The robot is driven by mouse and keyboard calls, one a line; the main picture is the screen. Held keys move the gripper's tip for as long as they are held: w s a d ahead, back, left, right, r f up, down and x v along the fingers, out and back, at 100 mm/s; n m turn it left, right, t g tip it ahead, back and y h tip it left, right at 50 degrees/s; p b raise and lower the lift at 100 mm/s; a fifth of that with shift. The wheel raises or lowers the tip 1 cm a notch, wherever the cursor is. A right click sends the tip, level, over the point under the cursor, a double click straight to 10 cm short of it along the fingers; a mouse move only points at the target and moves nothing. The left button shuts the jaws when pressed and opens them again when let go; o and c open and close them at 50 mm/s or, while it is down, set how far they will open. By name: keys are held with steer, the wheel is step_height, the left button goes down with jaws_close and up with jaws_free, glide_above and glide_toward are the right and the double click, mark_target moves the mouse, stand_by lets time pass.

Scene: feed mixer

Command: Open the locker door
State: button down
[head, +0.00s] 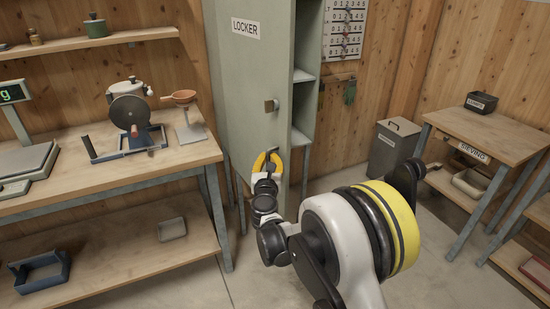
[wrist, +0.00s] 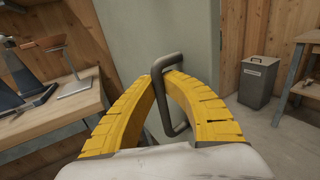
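The grey-green locker (head: 303,22) stands at the middle back of the head view. Its door (head: 245,85), labelled LOCKER, is ajar, with shelves showing past its right edge. The door also shows in the wrist view (wrist: 195,30). My gripper (head: 268,155) is at the lower part of the door. In the wrist view its yellow fingers (wrist: 165,78) close in on both sides of the dark bar handle (wrist: 163,100) and look shut on it.
A workbench (head: 110,180) with a grinder (head: 131,110) and scale stands left, close to the locker. A lidded grey bin (head: 393,147) stands right of it. A table labelled SIEVING (head: 490,140) is further right. Some bare floor (head: 420,270) lies in front.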

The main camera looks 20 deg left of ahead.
stand_by(0.3)
steer(key=c, duration=1.5)
jaws_free()
steer(key=shift+s, duration=0.1)
steer(key=shift+o, duration=0.2)
steer(key=shift+s, duration=0.1)
steer(key=v, duration=1.2)
steer(key=shift+d, duration=0.1)
